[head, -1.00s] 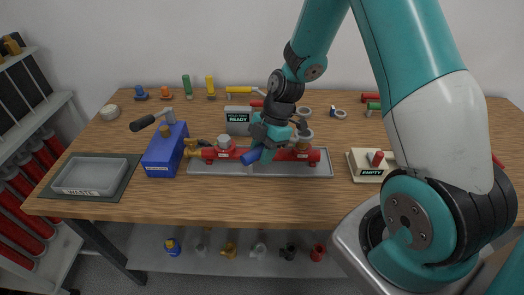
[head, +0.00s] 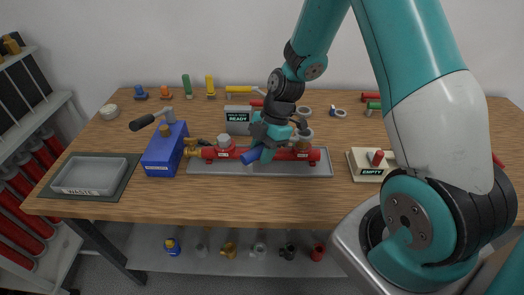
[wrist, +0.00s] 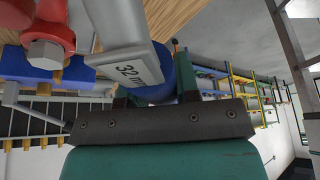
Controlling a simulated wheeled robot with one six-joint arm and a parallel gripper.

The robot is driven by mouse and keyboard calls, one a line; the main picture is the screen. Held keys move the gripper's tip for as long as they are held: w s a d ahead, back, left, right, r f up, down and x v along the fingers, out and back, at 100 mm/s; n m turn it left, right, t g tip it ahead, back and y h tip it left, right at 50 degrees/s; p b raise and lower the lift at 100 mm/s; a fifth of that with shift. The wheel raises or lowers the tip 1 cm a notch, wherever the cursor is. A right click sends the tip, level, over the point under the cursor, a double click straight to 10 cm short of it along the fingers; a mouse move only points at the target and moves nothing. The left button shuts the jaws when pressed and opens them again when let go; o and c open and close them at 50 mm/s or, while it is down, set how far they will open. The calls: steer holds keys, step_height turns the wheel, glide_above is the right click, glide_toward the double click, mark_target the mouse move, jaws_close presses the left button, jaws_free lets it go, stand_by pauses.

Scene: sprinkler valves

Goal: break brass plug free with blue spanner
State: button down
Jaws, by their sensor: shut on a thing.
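My gripper (head: 268,137) is shut on the blue spanner (head: 254,156), just above the red pipe assembly (head: 232,153). In the wrist view the spanner's grey shank (wrist: 132,66), marked 32, runs up and left from a blue grip (wrist: 157,94) between my fingers. A brass fitting (head: 192,152) shows at the left end of the red pipe; I cannot tell whether it is the plug. My gripper and wrist cover the middle of the pipe. Whether the spanner's jaw touches the plug is hidden.
The pipe lies on a grey tray (head: 260,170). A blue box (head: 163,155) stands left, with a waste tray (head: 90,177) beyond it. A sign (head: 238,120) stands behind, and a pale block marked EMPTY (head: 365,171) sits right. The table's front strip is clear.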

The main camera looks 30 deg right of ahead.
stand_by(0.4)
steer(key=s+d+f+n+g+h+b, duration=0.1)
steer(key=s+d+f+n+g+b, duration=0.1)
steer(key=s+n, duration=0.5)
steer(key=s+d+f+b, duration=0.1)
steer(key=s+d+b, duration=0.1)
steer(key=shift+d+g, duration=0.3)
stand_by(1.1)
steer(key=shift+w+a+f, duration=0.1)
steer(key=shift+w+a, duration=0.1)
steer(key=shift+a, duration=0.1)
stand_by(0.4)
